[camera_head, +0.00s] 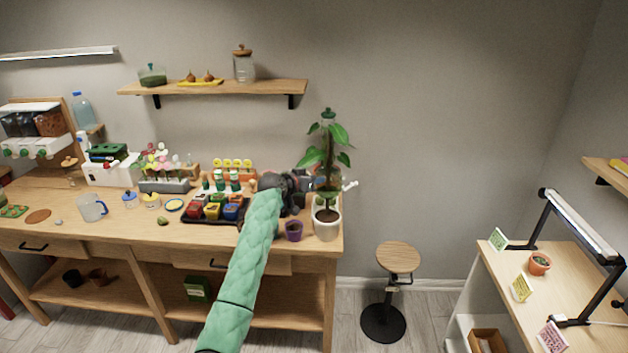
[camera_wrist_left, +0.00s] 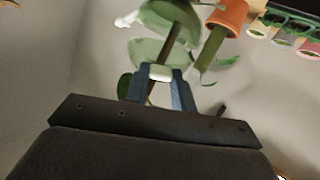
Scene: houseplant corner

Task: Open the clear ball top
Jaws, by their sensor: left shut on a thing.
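A tall leafy plant (camera_head: 325,155) stands in a white pot (camera_head: 327,228) at the right end of the workbench. My right gripper is not in view.
A purple pot (camera_head: 294,231) stands left of the white pot. A tray of coloured pots (camera_head: 187,221) and a flower rack (camera_head: 166,186) stand further left. A shelf (camera_head: 230,88) hangs above. A stool (camera_head: 398,257) stands on the floor to the right.

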